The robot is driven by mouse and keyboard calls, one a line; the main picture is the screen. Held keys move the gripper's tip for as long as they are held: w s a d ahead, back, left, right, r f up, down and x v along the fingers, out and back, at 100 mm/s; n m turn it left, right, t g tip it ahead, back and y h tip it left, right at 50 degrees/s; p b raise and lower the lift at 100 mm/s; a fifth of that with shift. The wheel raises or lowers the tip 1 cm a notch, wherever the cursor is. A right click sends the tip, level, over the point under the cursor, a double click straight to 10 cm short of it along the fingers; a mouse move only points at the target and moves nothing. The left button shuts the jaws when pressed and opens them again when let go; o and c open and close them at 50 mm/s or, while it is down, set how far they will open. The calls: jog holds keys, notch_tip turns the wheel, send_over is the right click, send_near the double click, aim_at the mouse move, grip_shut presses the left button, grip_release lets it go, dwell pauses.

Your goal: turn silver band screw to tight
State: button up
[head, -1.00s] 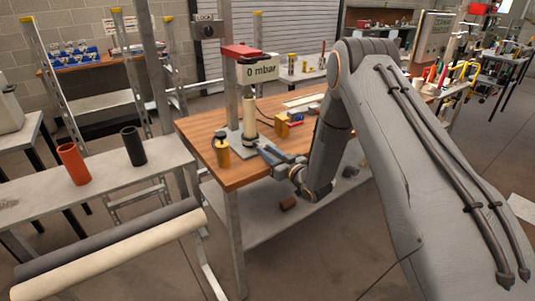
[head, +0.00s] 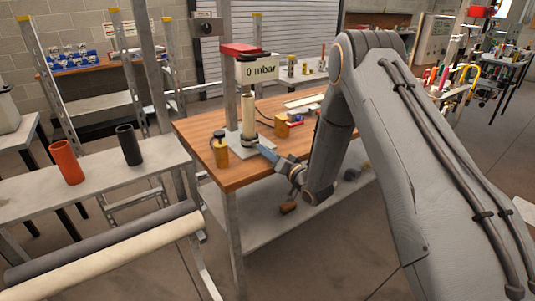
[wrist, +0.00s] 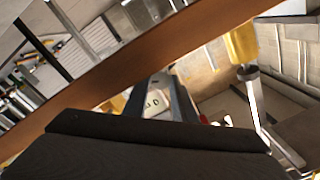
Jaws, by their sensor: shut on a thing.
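A cream upright pipe (head: 249,115) stands on a grey base plate on the wooden bench, with a dark band area (head: 249,141) around its foot. The silver band screw is too small to make out. My gripper (head: 262,147) reaches in from the right at the pipe's foot, its blue-grey fingers closed together at the band.
A yellow bottle (head: 220,154) stands on the wooden bench (head: 232,177) left of the pipe. Orange (head: 66,162) and black (head: 129,145) tubes stand on the grey table at left.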

dwell(0.4)
jog(key=o, duration=1)
jog(key=shift+o, duration=0.2)
